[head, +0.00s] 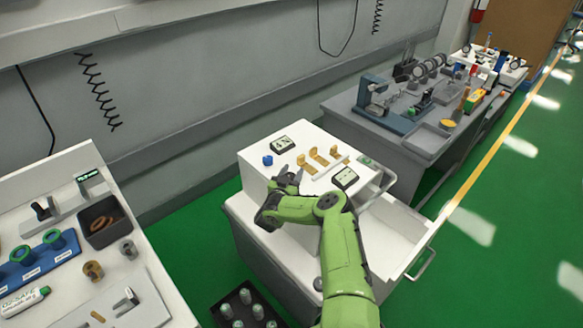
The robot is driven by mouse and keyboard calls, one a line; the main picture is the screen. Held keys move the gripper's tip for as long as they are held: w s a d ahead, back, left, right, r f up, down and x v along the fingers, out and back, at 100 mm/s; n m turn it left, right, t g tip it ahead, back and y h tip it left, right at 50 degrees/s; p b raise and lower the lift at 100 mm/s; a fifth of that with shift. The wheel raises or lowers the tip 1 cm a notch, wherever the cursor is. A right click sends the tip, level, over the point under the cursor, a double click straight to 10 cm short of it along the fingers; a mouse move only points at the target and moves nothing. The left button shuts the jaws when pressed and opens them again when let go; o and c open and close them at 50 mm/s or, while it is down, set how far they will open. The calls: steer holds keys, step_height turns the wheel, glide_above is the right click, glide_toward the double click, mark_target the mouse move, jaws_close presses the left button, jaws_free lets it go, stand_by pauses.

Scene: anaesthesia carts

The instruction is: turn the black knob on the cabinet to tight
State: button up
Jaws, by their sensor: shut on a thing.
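The white cabinet (258,150) stands in the middle of the head view, with a flat top that carries small parts. My gripper (287,181) is at the near left part of this top, its dark fingers pointing away from me. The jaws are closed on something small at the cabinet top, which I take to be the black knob. The fingers and gripper body mostly hide it, so its angle cannot be read. No other black knob shows clearly on the cabinet.
On the cabinet top are a blue knob (267,160), brass brackets (317,157) and two dark-framed gauges (283,143) (345,178). A bench with tools (40,250) is at left, a grey workbench (385,130) at back right. A dark tray (246,308) is below. Green floor is open at right.

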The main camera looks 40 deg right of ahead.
steer(key=shift+s+r+m+g+h+p, duration=0.15)
steer(key=shift+m+g+h+p, duration=0.45)
steer(key=shift+g+p, duration=0.5)
steer(key=shift+m+g+h+p, duration=0.3)
steer(key=shift+m+g, duration=0.3)
steer(key=shift+s+f+m+g+h+b, duration=0.1)
steer(key=shift+f+m+g+h+b, duration=0.1)
steer(key=shift+f+m+g+b, duration=0.3)
steer(key=shift+r+m+g+h+b, duration=0.1)
steer(key=shift+m+g+h, duration=0.15)
steer(key=shift+g, duration=0.45)
steer(key=m+g+b, duration=0.1)
steer(key=b, duration=0.1)
steer(key=m+g+b, duration=0.1)
steer(key=g+b, duration=0.1)
steer(key=b, duration=0.1)
steer(key=shift+s+d+f+m+g+h, duration=0.1)
steer(key=shift+s+f+m+g+h, duration=0.1)
steer(key=shift+m+g+h, duration=0.1)
steer(key=m+g+b, duration=0.1)
steer(key=b, duration=0.2)
steer(key=shift+s+r+g, duration=0.1)
steer(key=shift+r+g, duration=0.05)
steer(key=shift+g, duration=0.15)
steer(key=shift+r+g+b, duration=0.15)
steer(key=shift+g+b, duration=0.15)
steer(key=o, duration=1)
steer(key=shift+c, duration=0.2)
steer(key=shift+r, duration=0.1)
